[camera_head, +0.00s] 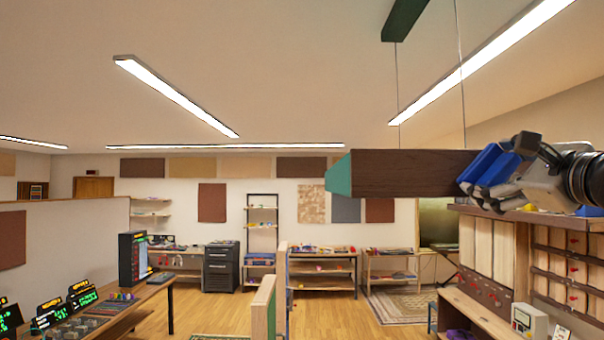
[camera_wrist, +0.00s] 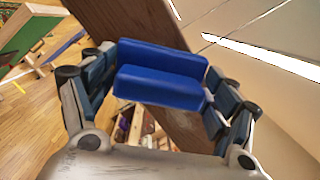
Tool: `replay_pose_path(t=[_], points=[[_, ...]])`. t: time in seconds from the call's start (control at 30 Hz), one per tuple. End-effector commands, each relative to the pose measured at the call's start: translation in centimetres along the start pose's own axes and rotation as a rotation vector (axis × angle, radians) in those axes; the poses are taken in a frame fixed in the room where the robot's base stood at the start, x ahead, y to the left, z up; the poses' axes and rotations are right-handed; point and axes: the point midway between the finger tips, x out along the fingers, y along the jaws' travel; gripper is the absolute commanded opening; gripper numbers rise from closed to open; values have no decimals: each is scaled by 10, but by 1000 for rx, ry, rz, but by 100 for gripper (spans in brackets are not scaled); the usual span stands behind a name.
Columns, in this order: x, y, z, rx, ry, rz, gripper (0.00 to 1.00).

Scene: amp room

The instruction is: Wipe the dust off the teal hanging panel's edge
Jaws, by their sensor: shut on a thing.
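The teal hanging panel (camera_head: 338,177) hangs from thin wires, seen nearly edge-on in the head view. Its teal side shows at the left end, and its long edge (camera_head: 405,173) is dark brown. I cannot tell dust from the edge's own colour. My gripper (camera_head: 495,180) is at the right end of the visible edge, shut on a blue block-like pad (camera_head: 482,163). In the wrist view the pad (camera_wrist: 160,88) sits between both fingers, with the brown edge (camera_wrist: 128,22) running behind it. The pad overlaps the edge; contact is not clear.
Another dark green piece (camera_head: 404,18) is overhead. Lit ceiling strips (camera_head: 485,62) run above. A wooden shelf unit (camera_head: 490,250) stands below right, and a desk with equipment (camera_head: 130,300) at left. A low partition (camera_head: 264,310) stands at centre. Left of the panel the air is clear.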

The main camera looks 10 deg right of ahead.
Motion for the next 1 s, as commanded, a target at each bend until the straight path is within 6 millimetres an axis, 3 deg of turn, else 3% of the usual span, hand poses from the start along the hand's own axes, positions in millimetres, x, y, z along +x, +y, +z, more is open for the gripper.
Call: replay_pose_path(t=[1.0], points=[[-2, -44, -43, 1, 2, -2, 57]])
